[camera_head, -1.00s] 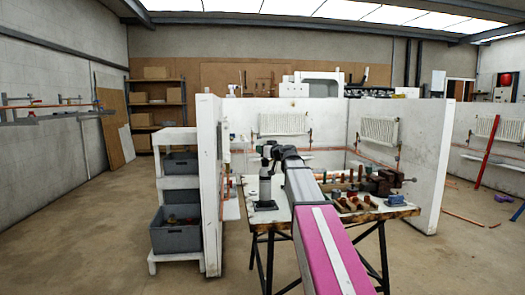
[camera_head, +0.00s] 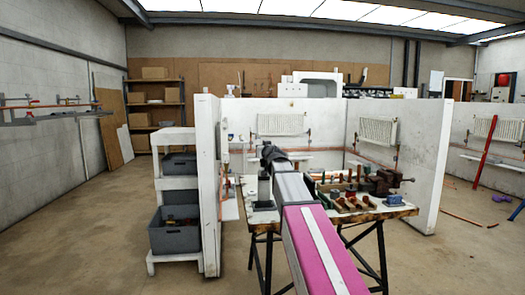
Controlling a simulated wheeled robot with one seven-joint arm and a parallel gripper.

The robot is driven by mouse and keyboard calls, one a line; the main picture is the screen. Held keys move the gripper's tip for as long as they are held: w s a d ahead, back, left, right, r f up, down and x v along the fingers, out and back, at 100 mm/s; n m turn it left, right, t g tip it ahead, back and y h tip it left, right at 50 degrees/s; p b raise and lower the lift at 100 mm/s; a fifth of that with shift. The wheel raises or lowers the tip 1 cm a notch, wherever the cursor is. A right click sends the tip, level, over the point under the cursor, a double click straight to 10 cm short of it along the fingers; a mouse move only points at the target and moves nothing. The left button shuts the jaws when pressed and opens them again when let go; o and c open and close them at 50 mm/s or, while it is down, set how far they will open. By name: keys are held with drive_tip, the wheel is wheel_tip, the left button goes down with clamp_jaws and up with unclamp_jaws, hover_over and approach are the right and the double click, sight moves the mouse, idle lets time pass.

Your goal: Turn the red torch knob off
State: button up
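My arm reaches forward over the workbench (camera_head: 402,213). Its dark far end is near the left side of the bench, in front of the white bay wall. I cannot make out gripper fingers; they are hidden behind the arm or too small to tell. A pale upright shape with a dark foot (camera_head: 264,205) stands at the bench's left side, just below the arm's far end. I cannot tell whether it is the torch. No red torch knob can be picked out at this size.
The bench also holds a tray of wooden-handled tools, a brown vice (camera_head: 385,181) and a blue item (camera_head: 396,200). White partitions (camera_head: 438,165) enclose it behind and beside. A shelf unit with grey bins (camera_head: 175,238) stands left. The floor at far left is clear.

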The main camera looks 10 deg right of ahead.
idle(0.7)
drive_tip(key=o, duration=0.9)
drive_tip(key=s, duration=0.3)
drive_tip(key=s+d, duration=0.1)
drive_tip(key=s, duration=0.6)
drive_tip(key=shift+s+d, duration=0.15)
drive_tip(key=shift+s, duration=0.25)
